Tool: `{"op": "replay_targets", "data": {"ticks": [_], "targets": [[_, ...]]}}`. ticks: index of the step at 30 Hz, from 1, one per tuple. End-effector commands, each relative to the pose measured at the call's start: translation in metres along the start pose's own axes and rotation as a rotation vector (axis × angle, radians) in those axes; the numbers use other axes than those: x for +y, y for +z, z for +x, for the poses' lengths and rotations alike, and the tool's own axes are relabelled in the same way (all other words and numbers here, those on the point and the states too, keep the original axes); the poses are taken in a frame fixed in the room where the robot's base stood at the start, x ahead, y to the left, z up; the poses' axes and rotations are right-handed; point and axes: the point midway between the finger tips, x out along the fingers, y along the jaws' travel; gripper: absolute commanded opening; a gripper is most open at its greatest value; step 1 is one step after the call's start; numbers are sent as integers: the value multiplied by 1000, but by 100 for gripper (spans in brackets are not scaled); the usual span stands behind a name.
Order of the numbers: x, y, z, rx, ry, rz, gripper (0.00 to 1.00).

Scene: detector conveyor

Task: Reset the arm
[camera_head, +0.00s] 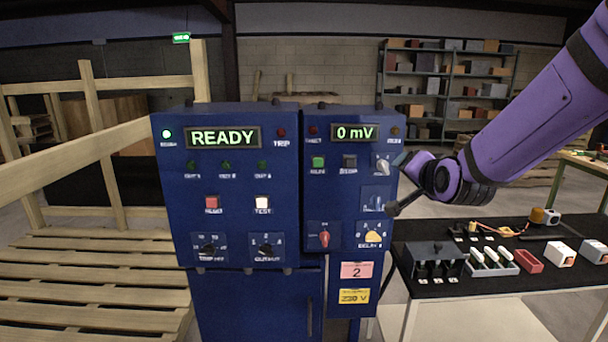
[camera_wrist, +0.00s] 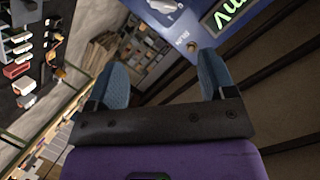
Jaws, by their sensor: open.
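My arm (camera_head: 545,115) is purple and reaches in from the upper right in the head view. My gripper (camera_head: 397,184) is at the right edge of the blue control cabinet (camera_head: 290,175), in front of its side. In the wrist view my gripper (camera_wrist: 166,85) has two grey-blue fingers spread well apart, with nothing between them. Behind the fingers are the cabinet's blue panel (camera_wrist: 190,35) and part of a green display. In the head view the left display (camera_head: 223,137) reads READY and the right display (camera_head: 355,132) reads 0 mV.
A black-topped table (camera_head: 450,300) with small parts and boxes stands right of the cabinet. A wooden pallet frame (camera_head: 95,255) fills the left. Shelves (camera_head: 445,90) stand at the back. Open floor lies between the table and the shelves.

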Motion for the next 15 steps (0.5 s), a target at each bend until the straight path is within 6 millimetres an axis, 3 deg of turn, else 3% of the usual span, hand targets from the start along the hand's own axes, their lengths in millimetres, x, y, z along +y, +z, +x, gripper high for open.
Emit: {"op": "replay_targets", "data": {"ticks": [7,15], "targets": [[4,-10,-73,-170,116,-201,77],[23,-8,-164,-382,227,-408,77]]}}
